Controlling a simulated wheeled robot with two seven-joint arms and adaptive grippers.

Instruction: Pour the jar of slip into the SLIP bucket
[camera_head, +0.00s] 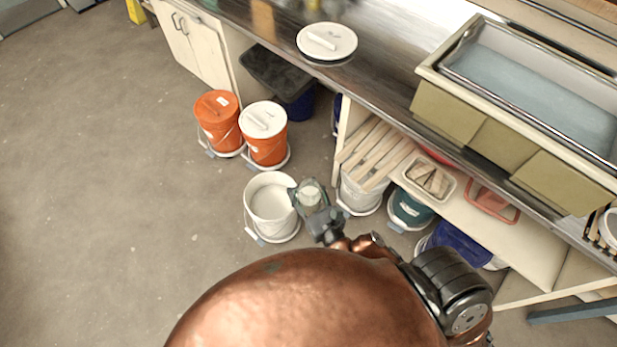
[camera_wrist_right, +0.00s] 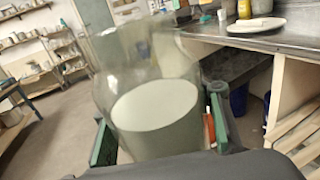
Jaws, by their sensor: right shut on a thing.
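An open white bucket (camera_head: 268,212) with pale liquid inside stands on the floor, on a wheeled base; no label on it is readable. My right gripper (camera_head: 314,206) is shut on a clear jar (camera_head: 309,194) just to the right of the bucket's rim in the head view. In the right wrist view the jar (camera_wrist_right: 155,105) sits between the green finger pads and holds pale slip in its lower part. The jar looks close to upright, and no slip is seen flowing out. My left gripper is not in view.
Two orange buckets with lids, one orange (camera_head: 217,120) and one white (camera_head: 264,130), stand behind the white bucket. Open floor (camera_head: 110,200) lies to the left.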

